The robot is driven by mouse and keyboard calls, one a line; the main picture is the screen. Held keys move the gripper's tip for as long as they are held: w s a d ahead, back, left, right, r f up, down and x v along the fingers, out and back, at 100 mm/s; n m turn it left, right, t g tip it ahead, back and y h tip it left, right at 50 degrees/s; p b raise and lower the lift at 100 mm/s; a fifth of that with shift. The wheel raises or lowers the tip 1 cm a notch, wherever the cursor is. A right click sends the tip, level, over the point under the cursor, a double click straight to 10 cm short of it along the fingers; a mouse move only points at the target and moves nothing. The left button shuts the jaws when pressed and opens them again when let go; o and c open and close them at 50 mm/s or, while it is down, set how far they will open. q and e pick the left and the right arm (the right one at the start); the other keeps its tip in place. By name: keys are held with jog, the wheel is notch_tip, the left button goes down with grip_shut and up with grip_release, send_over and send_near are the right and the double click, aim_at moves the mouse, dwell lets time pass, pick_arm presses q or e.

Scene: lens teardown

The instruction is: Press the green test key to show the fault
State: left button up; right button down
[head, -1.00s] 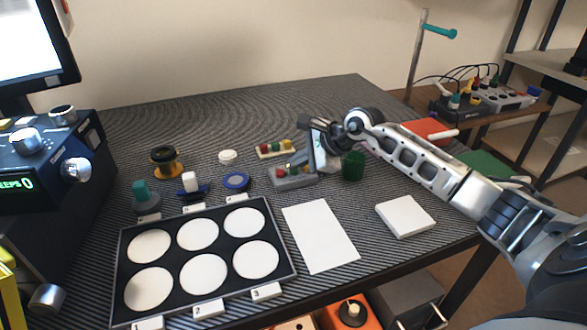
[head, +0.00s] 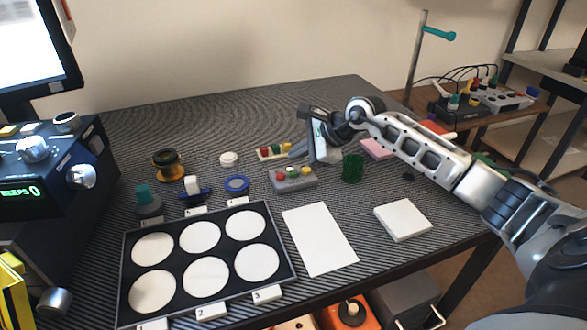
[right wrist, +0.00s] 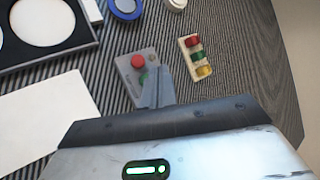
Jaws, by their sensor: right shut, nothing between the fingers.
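A grey button box (head: 291,183) lies on the striped table with a red button (head: 281,175), a green button (head: 293,171) and a yellow button (head: 307,172). Behind it lies a beige strip (head: 262,156) with red, green and yellow caps. My right gripper (head: 297,149) is shut and empty, above and just behind the grey box, apart from it in the head view. In the right wrist view the shut fingers (right wrist: 157,88) cover part of the grey box (right wrist: 125,68); its red button (right wrist: 138,61) shows and its green one is partly hidden. My left gripper is not in view.
A black tray (head: 290,268) with white discs, a white sheet (head: 319,238) and a white block (head: 403,220) lie in front. A green cup (head: 352,168) stands right of the box. A dark instrument (head: 40,175) reading "BEEPS 0" stands at the left.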

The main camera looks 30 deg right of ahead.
notch_tip(320, 180, up, 3)
jog(key=shift+r+p, duration=0.1)
jog(key=shift+p, duration=0.55)
dwell(0.3)
